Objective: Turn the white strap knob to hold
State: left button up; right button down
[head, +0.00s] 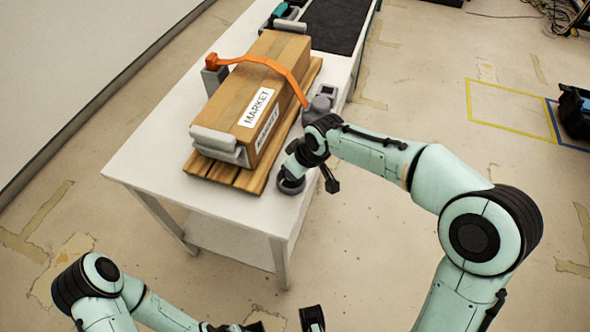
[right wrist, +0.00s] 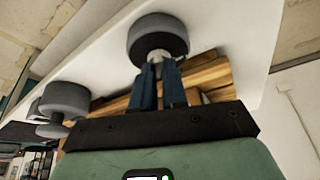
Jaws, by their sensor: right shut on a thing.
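The white strap knob (right wrist: 157,58) shows in the right wrist view as a small pale piece on a round dark-grey base (right wrist: 158,32). My right gripper (right wrist: 158,72) is shut on it, with its two blue fingers on either side. The angle the knob is turned to is hidden. In the head view the grey base (head: 290,186) sits near the table's front right corner, with my right wrist over it. An orange strap (head: 262,61) crosses the cardboard box (head: 228,100). My left gripper (head: 312,318) is partly in view at the bottom edge, away from the table.
The box, labelled MARKET, lies on a wooden pallet (head: 222,176) between grey pads on the white table (head: 150,150). A second grey fixture (head: 321,103) stands at the pallet's right side; grey rounded parts (right wrist: 65,103) also show in the wrist view. A dark conveyor (head: 338,28) lies behind.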

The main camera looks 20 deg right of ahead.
jog(key=shift+s+a+m+t+h+b, duration=0.15)
jog(key=shift+m+h+b, duration=0.35)
jog(key=shift+m, duration=0.6)
jog(key=shift+w+a+m+t+h+b, duration=0.1)
jog(key=shift+m+t+h+b, duration=0.25)
jog(key=shift+m, duration=0.75)
jog(key=c, duration=1.2)
grip_release()
jog(key=shift+o, duration=0.2)
jog(key=a+p+v, duration=0.1)
jog(key=v, duration=1.2)
jog(key=shift+d+r+p, duration=0.3)
jog(key=shift+d+p, duration=0.1)
jog(key=shift+d, duration=0.05)
